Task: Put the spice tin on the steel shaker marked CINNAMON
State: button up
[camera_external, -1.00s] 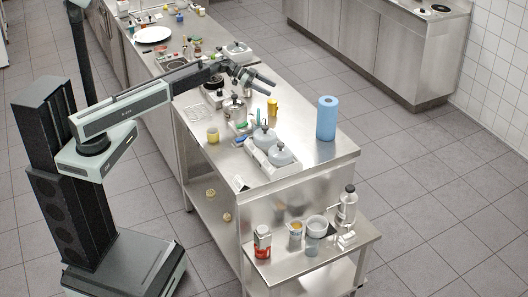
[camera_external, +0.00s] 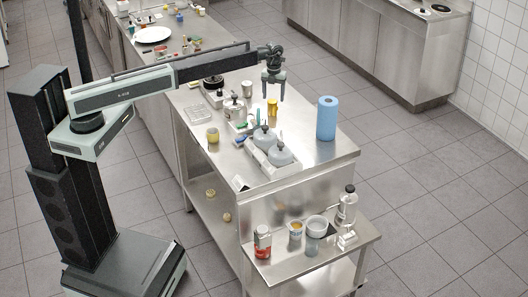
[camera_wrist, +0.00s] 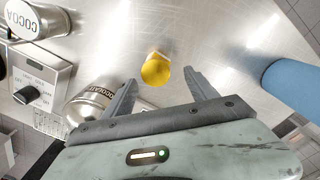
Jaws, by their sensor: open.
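The spice tin appears to be the small yellow cylinder (camera_external: 272,108) standing on the steel counter. Its round yellow top also shows in the wrist view (camera_wrist: 155,71). My gripper (camera_external: 273,96) points down just above it, with open, empty fingers. In the wrist view the fingers (camera_wrist: 162,80) lie on either side below the tin, not closed on it. A steel shaker (camera_wrist: 92,103) lies left of the fingers in that view; its partly covered label is not clearly readable. Another steel shaker (camera_wrist: 28,20) reads COCOA. I cannot make out a CINNAMON label.
A blue paper roll (camera_external: 326,118) stands right of the tin. A dialled appliance (camera_wrist: 38,85) sits left in the wrist view.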

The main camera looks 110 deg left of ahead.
aim_at(272, 108)
jog(key=f+b, duration=0.8)
jog(key=shift+s+a, duration=0.2)
jog(key=shift+s, duration=0.15)
jog(key=shift+r, duration=0.15)
jog(key=shift+c, duration=0.4)
grip_shut()
jog(key=shift+r+p, duration=0.1)
jog(key=shift+p, duration=0.25)
notch_tip(272, 108, up, 10)
jog(key=p, duration=1)
